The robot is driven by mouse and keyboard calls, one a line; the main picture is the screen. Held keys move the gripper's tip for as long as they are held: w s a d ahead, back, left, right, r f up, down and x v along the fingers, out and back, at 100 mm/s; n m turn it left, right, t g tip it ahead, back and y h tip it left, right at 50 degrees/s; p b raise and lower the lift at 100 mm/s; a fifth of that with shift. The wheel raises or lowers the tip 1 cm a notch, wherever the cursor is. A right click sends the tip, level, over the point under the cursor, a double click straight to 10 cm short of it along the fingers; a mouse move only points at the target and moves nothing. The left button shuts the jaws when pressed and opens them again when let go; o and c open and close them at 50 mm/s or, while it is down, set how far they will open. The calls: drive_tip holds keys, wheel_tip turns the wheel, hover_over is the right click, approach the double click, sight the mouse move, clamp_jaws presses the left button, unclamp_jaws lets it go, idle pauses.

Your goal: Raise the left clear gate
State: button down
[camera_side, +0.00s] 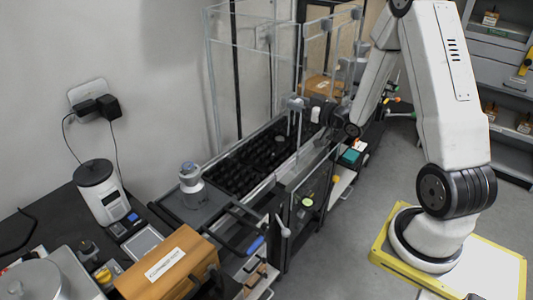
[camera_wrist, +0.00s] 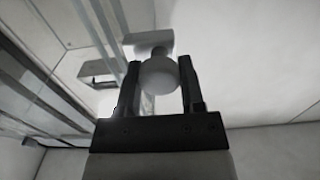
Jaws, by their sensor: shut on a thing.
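My gripper (camera_wrist: 160,72) is shut on a pale round knob (camera_wrist: 158,77), with one dark finger on each side of it. The knob sits on a short stem at a pale block (camera_wrist: 150,40). Clear panels (camera_wrist: 108,30) with bright edges stand just left of the knob in the wrist view. In the side view, tall clear panels in thin frames (camera_side: 208,70) rise around a dark bed at the centre. My wrist (camera_side: 345,128) is at the right side of these panels. The fingers and held knob are too small and covered there to make out clearly.
A dark ribbed bed (camera_side: 250,165) lies inside the enclosure. A grey-topped bottle (camera_side: 190,180) stands before it. A wooden box (camera_side: 168,265) and a white canister (camera_side: 100,190) stand at the lower left. Shelves (camera_side: 505,75) stand at the right. Floor between cabinet and arm base is clear.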

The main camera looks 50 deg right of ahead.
drive_tip(key=shift+r, duration=0.6)
drive_tip(key=c, duration=0.5)
unclamp_jaws()
drive_tip(key=shift+s, duration=0.1)
drive_tip(key=s, duration=0.7)
drive_tip(key=shift+s, duration=0.35)
drive_tip(key=shift+w, duration=0.1)
